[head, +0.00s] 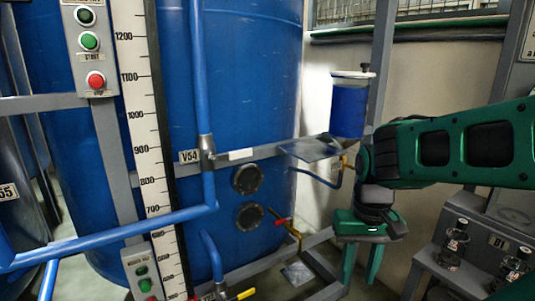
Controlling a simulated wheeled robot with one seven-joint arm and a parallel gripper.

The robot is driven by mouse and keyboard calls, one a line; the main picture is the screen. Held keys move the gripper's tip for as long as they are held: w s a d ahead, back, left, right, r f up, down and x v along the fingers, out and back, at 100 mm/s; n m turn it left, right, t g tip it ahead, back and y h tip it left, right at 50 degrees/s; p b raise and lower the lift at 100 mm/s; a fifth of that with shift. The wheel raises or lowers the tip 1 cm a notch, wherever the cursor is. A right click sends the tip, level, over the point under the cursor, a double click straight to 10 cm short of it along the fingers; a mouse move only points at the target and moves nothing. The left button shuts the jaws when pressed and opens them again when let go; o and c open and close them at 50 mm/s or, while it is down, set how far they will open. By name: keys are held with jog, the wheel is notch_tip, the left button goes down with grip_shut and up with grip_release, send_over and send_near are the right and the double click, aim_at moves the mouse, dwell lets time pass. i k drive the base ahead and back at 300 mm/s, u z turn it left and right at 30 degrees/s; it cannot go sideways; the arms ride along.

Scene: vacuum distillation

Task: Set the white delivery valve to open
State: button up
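A white lever handle (240,154) sticks out horizontally to the right of a grey valve body on a vertical blue pipe (198,80), beside a "V54" label (189,156). It looks like the white valve; the pipe runs vertically, so the lever lies across it. My gripper (361,272) hangs at the right, fingers pointing down, apart and with nothing visible between them. It is well to the right of the white lever and lower in the picture, touching nothing that I can see.
A large blue tank (245,70) stands behind the pipe. A red-handled valve (279,216) and a yellow handle (245,294) are lower down. A grey plate (312,148) and a small blue cylinder (348,110) lie between lever and arm. A bottle rack (460,270) stands right.

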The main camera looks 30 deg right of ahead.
aim_at(232, 155)
jog(key=u, duration=0.4)
jog(key=k, duration=1.6)
jog(key=z, duration=0.35)
jog(key=i, duration=1)
jog(key=u, duration=0.05)
